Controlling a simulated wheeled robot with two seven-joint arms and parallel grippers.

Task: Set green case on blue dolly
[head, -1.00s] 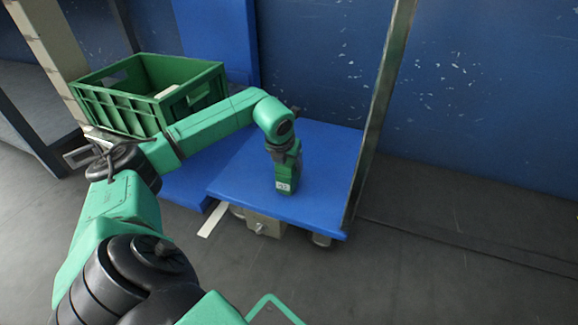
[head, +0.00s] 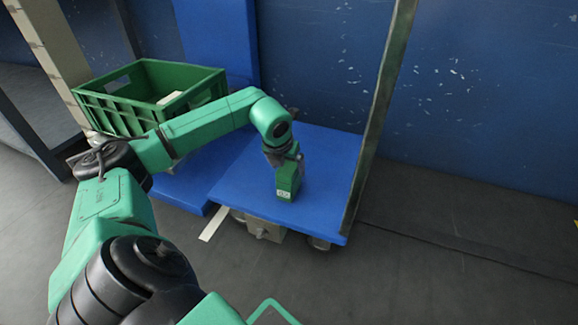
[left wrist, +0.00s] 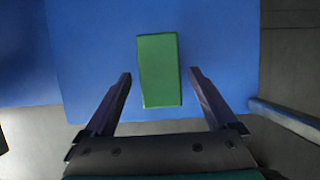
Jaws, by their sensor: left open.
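The green case (head: 288,183) stands upright on the blue deck of the dolly (head: 327,180), near its front left part, with a small white label on its front. In the left wrist view the green case (left wrist: 160,70) is seen from above against the blue deck. My left gripper (head: 282,158) is just above the case. In the left wrist view my left gripper (left wrist: 160,75) has its two fingers wide apart, one on each side of the case with a gap to it. My right gripper is not in view.
A green crate (head: 112,118) with a pale item inside stands to the left. A metal post (head: 378,120) rises at the dolly's right edge. A blue wall (head: 480,110) is behind. Dark floor to the right is clear.

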